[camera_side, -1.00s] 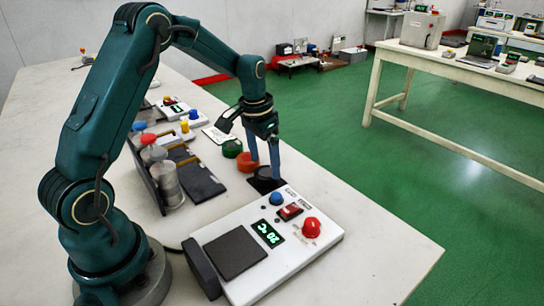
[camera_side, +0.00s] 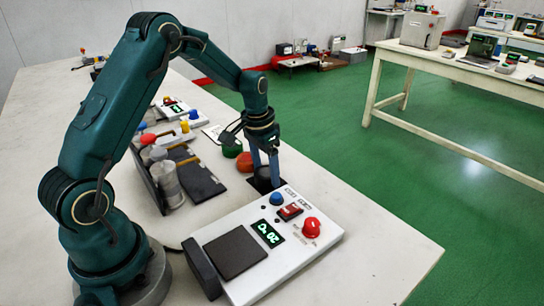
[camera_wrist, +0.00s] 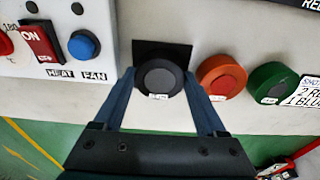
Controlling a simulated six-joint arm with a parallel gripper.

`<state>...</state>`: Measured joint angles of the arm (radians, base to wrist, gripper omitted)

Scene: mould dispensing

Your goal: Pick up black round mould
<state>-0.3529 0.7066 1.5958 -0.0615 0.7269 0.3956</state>
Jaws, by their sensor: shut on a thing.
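The black round mould (camera_wrist: 160,78) sits on a black square pad (camera_wrist: 146,49) in the wrist view, between the two blue fingers. My gripper (camera_wrist: 166,86) is shut on it, one finger at each side. In the side view my gripper (camera_side: 265,178) points down at the pad, and the mould is mostly hidden behind the fingers. The mould looks level, and I see no clear gap beneath it.
An orange round mould (camera_wrist: 221,77) and a green one (camera_wrist: 275,89) stand beside it. The white heater unit (camera_side: 275,245) with its red knob (camera_side: 311,228) lies close in front. Containers (camera_side: 165,178) stand to the left. The table's front right corner is clear.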

